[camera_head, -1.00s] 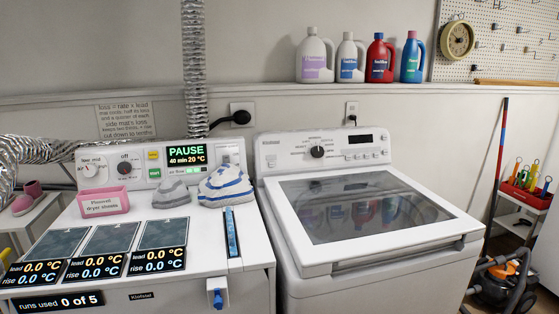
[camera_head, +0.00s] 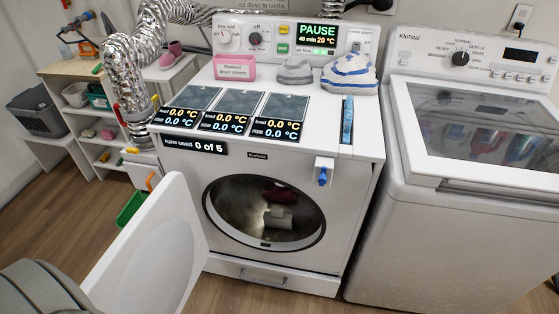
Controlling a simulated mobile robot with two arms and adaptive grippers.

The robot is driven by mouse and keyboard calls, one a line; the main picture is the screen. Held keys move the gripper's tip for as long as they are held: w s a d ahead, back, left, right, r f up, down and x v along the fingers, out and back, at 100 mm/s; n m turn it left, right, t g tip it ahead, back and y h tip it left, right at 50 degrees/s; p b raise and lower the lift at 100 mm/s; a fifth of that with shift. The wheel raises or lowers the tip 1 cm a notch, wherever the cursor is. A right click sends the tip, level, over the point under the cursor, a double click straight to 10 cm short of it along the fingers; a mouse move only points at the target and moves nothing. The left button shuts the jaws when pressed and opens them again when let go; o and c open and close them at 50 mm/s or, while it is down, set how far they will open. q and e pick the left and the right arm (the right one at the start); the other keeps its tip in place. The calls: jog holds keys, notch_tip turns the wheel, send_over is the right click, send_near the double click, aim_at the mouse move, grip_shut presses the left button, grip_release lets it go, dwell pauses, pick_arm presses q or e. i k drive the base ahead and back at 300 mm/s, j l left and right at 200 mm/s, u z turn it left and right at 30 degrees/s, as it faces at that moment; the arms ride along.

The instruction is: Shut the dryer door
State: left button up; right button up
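The dryer (camera_head: 172,148) is the white machine in the middle, with a display reading PAUSE (camera_head: 317,35). Its white door (camera_head: 150,250) stands open, swung out to the left of the round opening. The opening (camera_head: 262,212) shows a dark red item (camera_head: 280,194) and a pale item (camera_head: 279,218) inside the drum. A grey rounded shape at the lower left corner overlaps the view near the door's near edge; I cannot tell what it is. Neither of my grippers is in view.
The washer (camera_head: 470,225) stands close to the dryer's right side, lid closed. A silver duct (camera_head: 128,85), shelves (camera_head: 88,125) and a green bin (camera_head: 131,208) are on the left. A blue-knobbed part (camera_head: 322,176) sticks out at the dryer's upper right front. Wooden floor (camera_head: 50,215) is free at left.

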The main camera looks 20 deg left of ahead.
aim_at(155, 264)
jog(key=k+j, duration=0.25)
jog(key=k, duration=0.25)
jog(key=k+j+z, duration=0.1)
jog(key=j, duration=0.3)
jog(key=k+j, duration=0.2)
jog(key=j, duration=0.15)
jog(key=k+j+z, duration=0.15)
jog(key=j, duration=0.25)
jog(key=k+j, duration=0.2)
jog(key=j, duration=0.15)
jog(key=k+j+z, duration=0.15)
jog(key=j, duration=0.2)
jog(key=i+j, duration=0.1)
jog(key=j, duration=0.35)
jog(key=i+j+z, duration=0.1)
jog(key=j, duration=0.85)
jog(key=i+z, duration=0.05)
jog(key=i, duration=0.05)
